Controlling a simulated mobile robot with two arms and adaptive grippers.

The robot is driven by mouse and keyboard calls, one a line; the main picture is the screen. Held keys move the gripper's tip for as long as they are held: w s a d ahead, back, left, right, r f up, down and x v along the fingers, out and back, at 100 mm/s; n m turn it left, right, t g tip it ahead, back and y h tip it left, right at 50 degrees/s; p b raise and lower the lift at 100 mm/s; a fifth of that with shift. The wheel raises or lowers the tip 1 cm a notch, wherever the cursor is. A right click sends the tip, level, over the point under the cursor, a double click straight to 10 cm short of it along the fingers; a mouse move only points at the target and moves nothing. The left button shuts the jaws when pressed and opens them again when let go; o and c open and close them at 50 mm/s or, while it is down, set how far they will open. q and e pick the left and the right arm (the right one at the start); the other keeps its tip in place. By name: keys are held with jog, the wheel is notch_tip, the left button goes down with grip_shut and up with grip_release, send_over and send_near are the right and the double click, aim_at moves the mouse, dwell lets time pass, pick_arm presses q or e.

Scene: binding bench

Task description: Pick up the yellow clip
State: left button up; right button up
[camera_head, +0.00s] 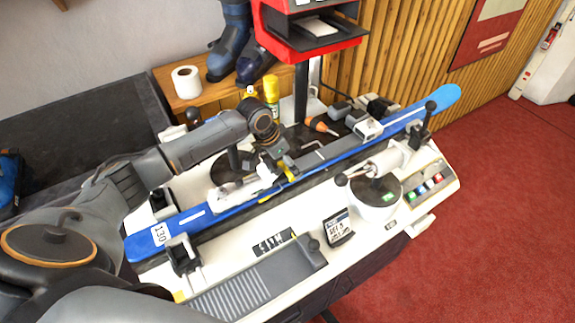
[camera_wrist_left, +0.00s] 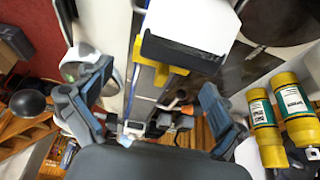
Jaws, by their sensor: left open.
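The yellow clip (camera_head: 290,175) sits at the blue ski (camera_head: 205,217), near its middle, partly hidden by my left gripper (camera_head: 279,160) in the head view. In the left wrist view the yellow clip (camera_wrist_left: 164,73) shows under the end of a white and black binding piece (camera_wrist_left: 190,28). My left gripper (camera_wrist_left: 156,82) is open, its two fingers apart on either side of the clip in that view. Whether either finger touches the clip cannot be told. My right gripper is in neither view.
The ski lies across a white bench (camera_head: 262,220) with black clamps (camera_head: 183,255). A white cylinder device (camera_head: 375,205) stands in front. Yellow bottles (camera_wrist_left: 264,128) stand to the right in the wrist view. A red-framed machine (camera_head: 310,45) rises behind.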

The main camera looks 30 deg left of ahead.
pick_arm(q)
jog(key=shift+w+f, duration=0.2)
jog(key=shift+f, duration=0.25)
jog(key=shift+s+r, duration=0.1)
jog(key=shift+s, duration=0.15)
jog(key=c, duration=1.9)
grip_shut()
